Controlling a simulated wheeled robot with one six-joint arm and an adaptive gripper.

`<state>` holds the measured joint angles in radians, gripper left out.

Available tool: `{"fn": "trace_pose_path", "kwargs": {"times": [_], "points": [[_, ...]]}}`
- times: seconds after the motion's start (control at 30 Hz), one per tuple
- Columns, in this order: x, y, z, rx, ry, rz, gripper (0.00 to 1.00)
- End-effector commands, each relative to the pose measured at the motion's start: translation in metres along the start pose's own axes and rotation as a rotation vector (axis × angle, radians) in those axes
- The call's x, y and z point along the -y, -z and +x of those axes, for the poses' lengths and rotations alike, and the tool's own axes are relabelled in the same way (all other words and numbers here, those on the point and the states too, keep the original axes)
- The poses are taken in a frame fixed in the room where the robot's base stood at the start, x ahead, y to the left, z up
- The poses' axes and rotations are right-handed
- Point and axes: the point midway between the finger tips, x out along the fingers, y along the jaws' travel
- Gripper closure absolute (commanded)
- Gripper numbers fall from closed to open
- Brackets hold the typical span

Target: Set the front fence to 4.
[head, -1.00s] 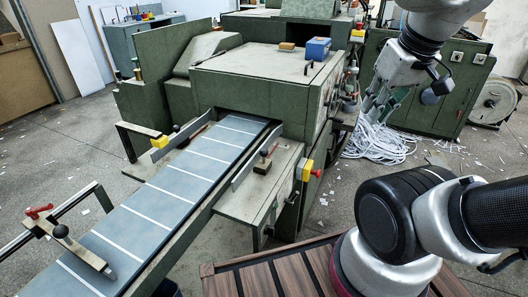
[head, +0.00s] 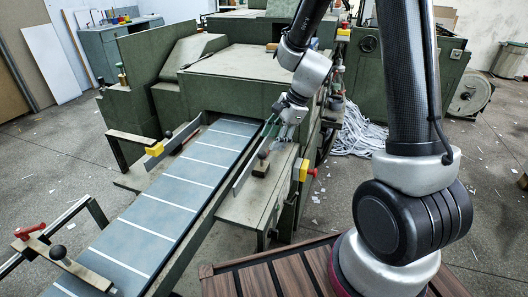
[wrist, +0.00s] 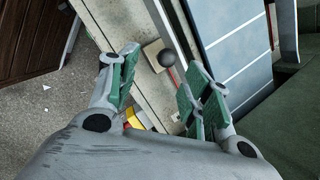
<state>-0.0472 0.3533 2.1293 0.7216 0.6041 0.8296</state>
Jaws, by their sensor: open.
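The fence nearest me is a grey metal strip (head: 246,173) along the right edge of the feeder's blue-grey belt (head: 190,190). Its round black knob (head: 263,155) stands on a small wooden block (head: 261,168) on the side table. My gripper (head: 272,127) is open and points down, just above and behind the knob. In the wrist view the knob (wrist: 166,57) appears between the spread green-padded fingers (wrist: 160,85), towards their tips, with no contact visible. No scale or number is readable.
A second fence (head: 180,137) lines the belt's far side. A bar with a red handle (head: 30,232) and a black knob crosses the belt at lower left. A yellow-and-red switch (head: 305,171) sits on the side table's right edge. The green machine housing (head: 240,85) rises behind.

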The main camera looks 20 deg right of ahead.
Motion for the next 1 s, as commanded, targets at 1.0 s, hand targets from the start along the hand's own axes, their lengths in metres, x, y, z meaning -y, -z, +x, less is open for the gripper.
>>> {"fn": "trace_pose_path", "kwargs": {"times": [1.0], "points": [[0.012,0.003,0.078,-0.011,0.044,0.189,0.51]]}}
